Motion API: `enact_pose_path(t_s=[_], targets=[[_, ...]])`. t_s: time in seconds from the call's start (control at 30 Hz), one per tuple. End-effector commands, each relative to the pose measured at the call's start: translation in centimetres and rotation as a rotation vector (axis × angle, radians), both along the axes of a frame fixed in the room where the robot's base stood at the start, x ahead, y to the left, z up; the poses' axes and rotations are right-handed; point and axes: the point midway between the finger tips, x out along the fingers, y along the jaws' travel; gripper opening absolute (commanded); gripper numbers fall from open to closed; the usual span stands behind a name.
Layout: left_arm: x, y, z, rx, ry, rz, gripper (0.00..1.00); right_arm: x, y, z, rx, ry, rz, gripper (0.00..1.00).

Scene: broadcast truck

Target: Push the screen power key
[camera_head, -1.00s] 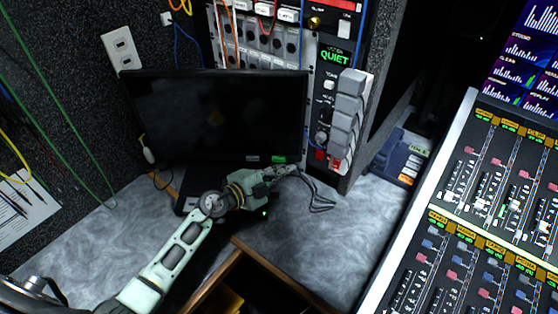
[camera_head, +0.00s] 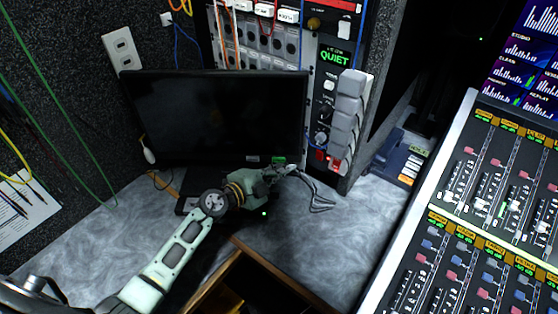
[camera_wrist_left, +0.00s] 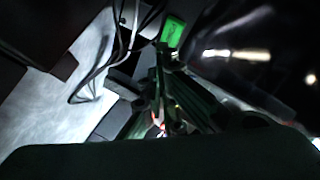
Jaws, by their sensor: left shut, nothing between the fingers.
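The screen (camera_head: 215,115) is a black monitor standing at the back of the desk, its face dark. A small green key (camera_head: 278,161) is on its lower bezel near the right corner; the green key also shows in the left wrist view (camera_wrist_left: 173,32). My left gripper (camera_head: 283,171) is shut and empty, with its tips just below the green key. In the left wrist view the closed fingers (camera_wrist_left: 161,52) point at the key's lower edge; I cannot tell whether they touch it. My right gripper is not in view.
Loose dark cables (camera_head: 318,200) lie right of my left gripper. A rack (camera_head: 335,110) with a grey-keyed panel stands right of the screen. A mixing console (camera_head: 480,210) fills the right side. The desk (camera_head: 350,230) is clear at middle right.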

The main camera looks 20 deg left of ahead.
Motion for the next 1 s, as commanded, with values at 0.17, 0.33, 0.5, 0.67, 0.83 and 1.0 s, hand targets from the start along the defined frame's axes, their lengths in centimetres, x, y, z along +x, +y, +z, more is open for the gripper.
enact_pose_path(t_s=[0.17,0.33,0.5,0.67,0.83,1.0], targets=[[0.55,0.1,0.11,-0.001,0.0,-0.001,0.0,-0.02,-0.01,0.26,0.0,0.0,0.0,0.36],[0.53,0.1,0.07,-0.001,-0.001,0.0,0.0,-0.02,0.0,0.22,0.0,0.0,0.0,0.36],[0.57,0.11,0.09,-0.001,-0.001,0.0,0.0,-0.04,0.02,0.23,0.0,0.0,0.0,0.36],[0.71,0.15,0.1,-0.001,-0.001,0.0,0.0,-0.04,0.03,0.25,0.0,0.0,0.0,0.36],[0.91,0.19,0.1,-0.001,-0.001,0.0,0.0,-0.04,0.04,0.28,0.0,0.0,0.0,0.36],[1.11,0.25,0.09,-0.001,0.0,-0.001,0.0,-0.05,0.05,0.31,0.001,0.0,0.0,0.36]])
